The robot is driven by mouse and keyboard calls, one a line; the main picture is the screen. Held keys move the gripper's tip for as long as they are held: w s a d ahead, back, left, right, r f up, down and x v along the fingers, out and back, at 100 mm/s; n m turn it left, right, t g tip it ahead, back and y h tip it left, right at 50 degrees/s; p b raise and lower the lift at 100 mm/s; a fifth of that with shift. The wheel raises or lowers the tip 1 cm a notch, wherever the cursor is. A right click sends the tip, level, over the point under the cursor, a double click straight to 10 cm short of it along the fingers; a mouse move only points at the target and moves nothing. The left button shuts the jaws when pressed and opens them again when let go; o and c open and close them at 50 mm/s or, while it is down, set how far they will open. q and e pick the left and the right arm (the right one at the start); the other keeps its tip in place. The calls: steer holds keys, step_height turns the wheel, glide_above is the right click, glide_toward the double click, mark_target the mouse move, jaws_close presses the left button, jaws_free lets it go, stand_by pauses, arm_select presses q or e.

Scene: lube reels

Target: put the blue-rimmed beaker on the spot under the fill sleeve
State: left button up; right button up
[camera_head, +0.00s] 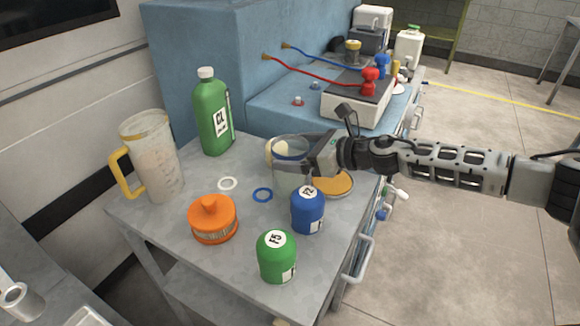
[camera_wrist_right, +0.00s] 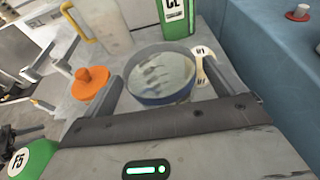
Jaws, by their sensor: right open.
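The blue-rimmed beaker (camera_head: 291,147) is clear and stands upright at the back of the grey table (camera_head: 180,228). In the right wrist view the beaker (camera_wrist_right: 160,78) sits between the two fingers of my right gripper (camera_wrist_right: 165,92). In the head view my right gripper (camera_head: 312,158) reaches in from the right at the beaker's side; its jaws are open, and any contact is hard to tell. My left gripper is not in view. I cannot clearly identify the fill sleeve or the spot under it.
Red and blue hoses (camera_head: 315,77) lie behind.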

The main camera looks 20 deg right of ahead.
steer(key=shift+x, duration=1.05)
steer(key=shift+c, duration=0.2)
steer(key=c, duration=1.4)
steer(key=shift+r, duration=0.1)
